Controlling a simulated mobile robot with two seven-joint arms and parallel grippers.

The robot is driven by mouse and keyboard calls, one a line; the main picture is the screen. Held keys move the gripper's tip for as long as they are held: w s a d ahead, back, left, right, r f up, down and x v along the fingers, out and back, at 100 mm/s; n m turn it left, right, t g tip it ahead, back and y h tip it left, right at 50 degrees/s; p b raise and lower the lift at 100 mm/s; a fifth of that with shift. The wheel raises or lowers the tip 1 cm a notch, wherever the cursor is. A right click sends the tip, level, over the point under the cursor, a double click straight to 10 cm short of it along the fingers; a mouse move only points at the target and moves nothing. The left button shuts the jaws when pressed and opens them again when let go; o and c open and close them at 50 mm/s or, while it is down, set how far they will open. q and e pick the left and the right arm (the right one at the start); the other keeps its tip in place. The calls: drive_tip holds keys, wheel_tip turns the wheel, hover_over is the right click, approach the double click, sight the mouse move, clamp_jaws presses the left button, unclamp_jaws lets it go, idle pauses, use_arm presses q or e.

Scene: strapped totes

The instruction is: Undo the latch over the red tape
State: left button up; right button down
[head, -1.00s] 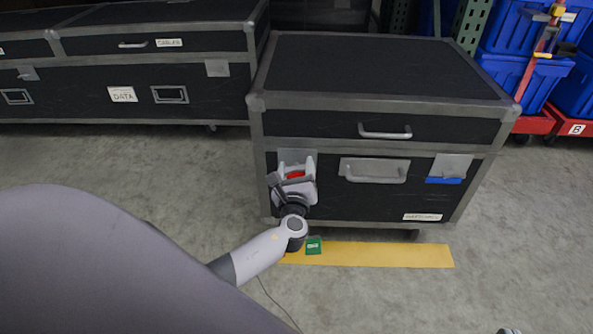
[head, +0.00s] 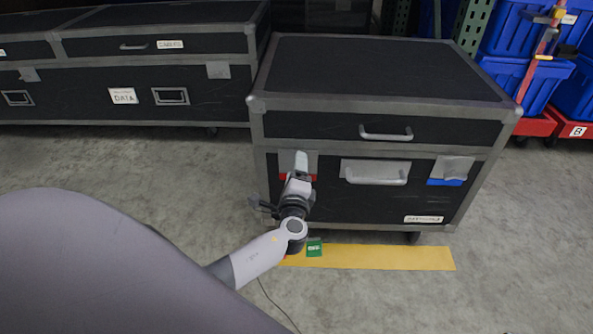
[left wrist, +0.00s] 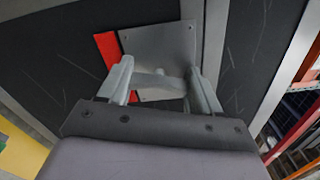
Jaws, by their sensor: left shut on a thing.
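The black case (head: 385,75) with grey metal edges stands in front of me. Its left latch (head: 312,161) is a metal plate at the lid seam, with red tape (head: 284,177) beside and below it. In the left wrist view the latch plate (left wrist: 150,48) and red tape (left wrist: 107,52) appear tilted. My left gripper (head: 300,166) is at this latch, turned edge-on to the head camera. In the wrist view its two fingers (left wrist: 160,82) are shut on the latch's turning piece, which shows between them. My right gripper is not in view.
A second latch (head: 455,168) with blue tape (head: 444,182) is on the case's right. Handles (head: 375,173) are on the front. Yellow floor tape (head: 385,257) and a green card (head: 314,248) lie in front. Another long case (head: 90,85) stands left; blue totes (head: 520,80) stand right.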

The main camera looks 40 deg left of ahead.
use_arm(q)
drive_tip(key=shift+n, duration=2)
drive_tip(key=o, duration=1.1)
drive_tip(key=shift+c, duration=0.2)
drive_tip(key=shift+s+d, duration=0.15)
drive_tip(key=p+v, duration=0.2)
drive_tip(key=v, duration=0.4)
drive_tip(key=shift+s+d, duration=0.2)
drive_tip(key=shift+s, duration=0.15)
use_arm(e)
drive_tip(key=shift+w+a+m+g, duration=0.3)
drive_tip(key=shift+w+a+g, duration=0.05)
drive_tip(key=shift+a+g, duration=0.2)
